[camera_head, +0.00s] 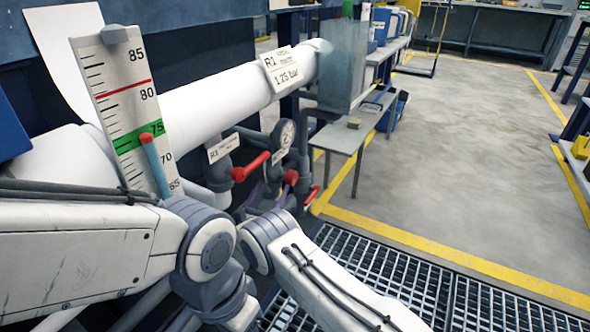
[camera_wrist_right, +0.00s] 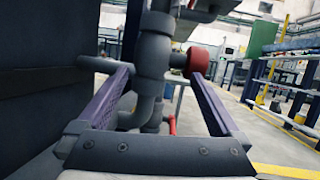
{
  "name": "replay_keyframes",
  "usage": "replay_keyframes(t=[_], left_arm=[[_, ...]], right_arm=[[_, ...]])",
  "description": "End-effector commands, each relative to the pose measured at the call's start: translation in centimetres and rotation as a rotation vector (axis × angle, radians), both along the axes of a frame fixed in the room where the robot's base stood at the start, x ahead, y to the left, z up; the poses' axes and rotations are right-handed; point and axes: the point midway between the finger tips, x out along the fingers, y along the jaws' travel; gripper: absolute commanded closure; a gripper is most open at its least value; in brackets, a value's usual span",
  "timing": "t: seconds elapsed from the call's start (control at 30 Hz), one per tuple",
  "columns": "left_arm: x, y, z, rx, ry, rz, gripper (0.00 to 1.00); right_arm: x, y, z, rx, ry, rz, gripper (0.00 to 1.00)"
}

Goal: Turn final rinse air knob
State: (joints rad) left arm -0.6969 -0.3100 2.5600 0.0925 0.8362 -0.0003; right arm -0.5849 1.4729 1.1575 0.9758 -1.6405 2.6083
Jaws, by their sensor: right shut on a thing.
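A pressure gauge (camera_head: 284,133) sits on grey piping below the large white pipe, and a small red knob (camera_head: 291,177) is below it. In the right wrist view a round red knob (camera_wrist_right: 198,61) sticks out from a grey valve fitting (camera_wrist_right: 154,55). My right gripper (camera_wrist_right: 160,72) has its two purple fingers on either side of this fitting, with the right fingertip at the red knob. It is shut on it, but the exact contact is hard to see. In the head view my right arm partly hides this gripper. My left gripper is not in view.
A red lever (camera_head: 250,166) is just left of the gauge. A gauge board (camera_head: 122,105) with a green band and a sign marked R1, 1.25 bar (camera_head: 283,69) stand near the white pipe (camera_head: 215,90). A grey table (camera_head: 340,137) is behind.

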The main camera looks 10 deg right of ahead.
Motion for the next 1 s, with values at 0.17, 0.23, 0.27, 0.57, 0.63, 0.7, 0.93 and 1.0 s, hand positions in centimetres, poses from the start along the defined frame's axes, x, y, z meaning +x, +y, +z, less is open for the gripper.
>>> replay_keyframes(t=[0.17, 0.23, 0.27, 0.57, 0.63, 0.7, 0.93, 1.0], left_arm=[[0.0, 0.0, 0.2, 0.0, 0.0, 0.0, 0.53], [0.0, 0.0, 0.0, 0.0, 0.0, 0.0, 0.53], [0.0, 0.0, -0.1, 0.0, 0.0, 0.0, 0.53], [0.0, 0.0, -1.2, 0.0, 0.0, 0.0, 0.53], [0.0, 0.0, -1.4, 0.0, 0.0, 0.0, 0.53], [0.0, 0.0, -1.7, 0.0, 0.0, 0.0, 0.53], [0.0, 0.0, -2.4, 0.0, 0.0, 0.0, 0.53], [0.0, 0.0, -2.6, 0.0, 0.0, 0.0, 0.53]], right_arm=[[0.3, -0.2, 0.6, 0.006, -0.006, 0.001, 0.53], [0.2, 0.1, 0.3, 0.006, -0.005, 0.003, 0.53], [0.1, 0.2, 0.1, 0.005, -0.005, 0.004, 0.53], [-1.3, 1.1, -2.0, 0.002, -0.003, 0.003, 0.53], [-1.6, 1.3, -2.4, 0.001, -0.003, 0.002, 0.53], [-1.8, 1.5, -2.8, 0.001, -0.002, 0.002, 0.53], [-2.7, 2.1, -4.1, -0.001, 0.0, 0.002, 0.53], [-3.0, 2.3, -4.5, -0.001, 0.0, 0.002, 0.53]])
